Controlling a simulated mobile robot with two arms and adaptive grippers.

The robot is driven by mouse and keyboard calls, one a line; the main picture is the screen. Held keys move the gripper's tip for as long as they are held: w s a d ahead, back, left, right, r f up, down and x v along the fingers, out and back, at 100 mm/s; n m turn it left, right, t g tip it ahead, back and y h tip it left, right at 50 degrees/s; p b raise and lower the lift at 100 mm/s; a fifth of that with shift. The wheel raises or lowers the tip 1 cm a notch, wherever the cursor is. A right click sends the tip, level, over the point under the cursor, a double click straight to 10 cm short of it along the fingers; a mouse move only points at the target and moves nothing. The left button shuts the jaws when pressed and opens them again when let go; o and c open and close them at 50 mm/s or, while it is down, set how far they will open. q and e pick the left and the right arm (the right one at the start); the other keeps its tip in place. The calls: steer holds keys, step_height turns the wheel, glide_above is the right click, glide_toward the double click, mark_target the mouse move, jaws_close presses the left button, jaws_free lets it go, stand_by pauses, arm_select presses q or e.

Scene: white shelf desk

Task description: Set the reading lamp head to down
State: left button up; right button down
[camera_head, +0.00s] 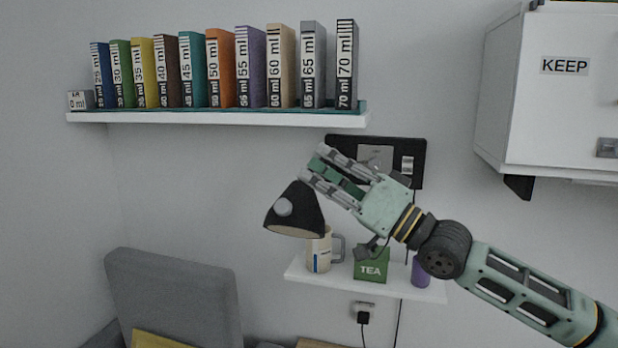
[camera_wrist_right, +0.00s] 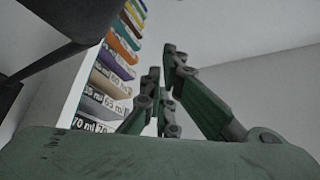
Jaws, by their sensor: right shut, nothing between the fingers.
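The reading lamp head (camera_head: 294,212) is a black cone with a grey round knob on its side. Its opening faces downward, slightly tilted, and its pale inside shows at the lower rim. My right gripper (camera_head: 312,166) is shut and empty, just above and right of the lamp head; whether it touches the head I cannot tell. In the right wrist view the gripper's fingers (camera_wrist_right: 165,85) point up and away, with a dark shape at upper left that may be the lamp. The lamp's arm is mostly hidden behind my gripper. My left gripper is not in view.
A shelf (camera_head: 220,118) with a row of labelled books is at upper left. A small shelf (camera_head: 350,280) below holds a mug (camera_head: 319,250), a green TEA box (camera_head: 370,266) and a purple container (camera_head: 420,272). A white KEEP cabinet (camera_head: 555,100) is at right; a grey chair (camera_head: 175,290) stands lower left.

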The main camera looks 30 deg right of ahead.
mark_target(308, 224)
steer(key=shift+w+a+r+p, duration=0.15)
steer(key=shift+w+a+p, duration=0.35)
steer(key=shift+p, duration=0.4)
steer(key=f, duration=0.1)
steer(key=a+p, duration=0.1)
steer(key=f, duration=0.1)
steer(key=shift+s+a+f, duration=0.15)
steer(key=shift+s+f, duration=0.2)
steer(key=shift+s+a+f, duration=0.1)
steer(key=shift+a+f, duration=0.05)
steer(key=shift+f, duration=0.15)
steer(key=shift+a, duration=0.1)
